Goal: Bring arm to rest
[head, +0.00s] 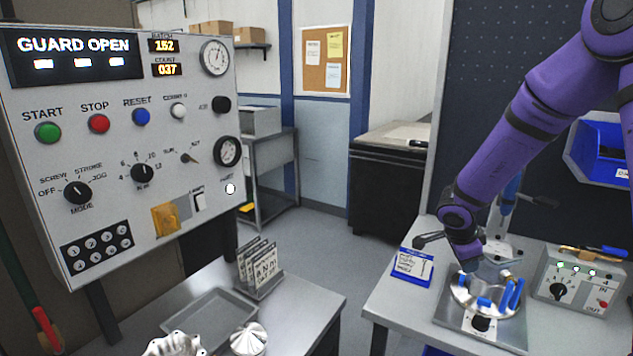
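My purple arm (520,125) reaches in from the upper right and bends down at its wrist. My gripper (482,268) is at the lower right, just above a round machined metal housing (476,298) with blue parts in it. The fingers are small and partly hidden by the wrist and the housing, so I cannot tell whether they are open or shut, or whether they touch the housing. The housing sits on a metal plate fixture (452,318) on the right bench.
A control panel (130,140) reading GUARD OPEN fills the left. A grey tray (208,318), a card rack (260,268) and machined parts (248,339) are on the near left table. A control box (578,282) and a blue-framed card (412,266) flank the housing. Floor shows between the benches.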

